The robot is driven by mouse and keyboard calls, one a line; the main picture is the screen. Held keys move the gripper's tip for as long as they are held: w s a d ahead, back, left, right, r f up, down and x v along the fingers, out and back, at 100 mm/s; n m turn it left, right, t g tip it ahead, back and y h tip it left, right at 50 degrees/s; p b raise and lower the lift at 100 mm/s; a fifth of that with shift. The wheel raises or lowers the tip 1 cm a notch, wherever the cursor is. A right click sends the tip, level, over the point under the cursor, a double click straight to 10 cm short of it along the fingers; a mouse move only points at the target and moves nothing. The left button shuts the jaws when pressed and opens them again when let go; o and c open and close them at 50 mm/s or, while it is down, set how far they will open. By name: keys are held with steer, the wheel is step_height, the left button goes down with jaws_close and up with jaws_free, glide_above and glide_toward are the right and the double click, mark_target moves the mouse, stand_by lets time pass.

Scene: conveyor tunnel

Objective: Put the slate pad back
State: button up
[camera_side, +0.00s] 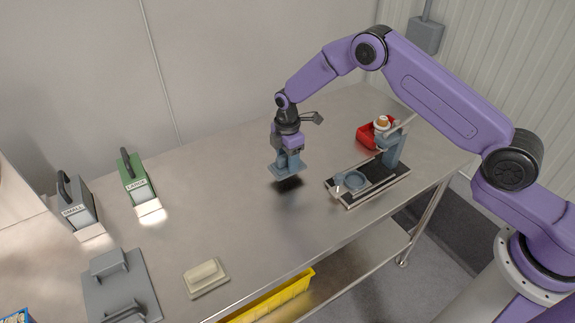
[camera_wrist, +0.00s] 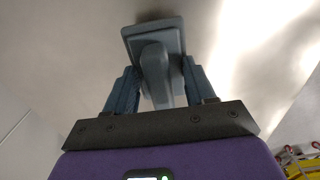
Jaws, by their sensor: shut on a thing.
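The slate pad (camera_side: 287,171) is a flat blue-grey rectangular plate with an upright handle. My gripper (camera_side: 288,158) is shut on its handle and holds it roughly level above the bench, with a dark shadow beneath it. In the wrist view, the slate pad (camera_wrist: 177,38) lies beyond the handle, which stands between the two fingers of my gripper (camera_wrist: 156,82). A grey base plate (camera_side: 138,276) with raised grey blocks lies at the lower left of the bench. A cream block on a light pad (camera_side: 205,288) lies to its right.
A black-based fixture (camera_side: 345,200) with a blue-grey ring and post stands right of my gripper, with a red bin (camera_side: 365,137) behind it. A green LARGE box (camera_side: 135,180) and a grey SMALL box (camera_side: 75,205) stand at left. The middle bench (camera_side: 215,210) is clear. A yellow bin (camera_side: 270,303) sits below.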

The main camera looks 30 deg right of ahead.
steer(key=shift+f, duration=1.45)
steer(key=shift+f, duration=0.1)
steer(key=o, duration=1)
step_height(320, 180, up, 12)
steer(key=shift+s, duration=0.1)
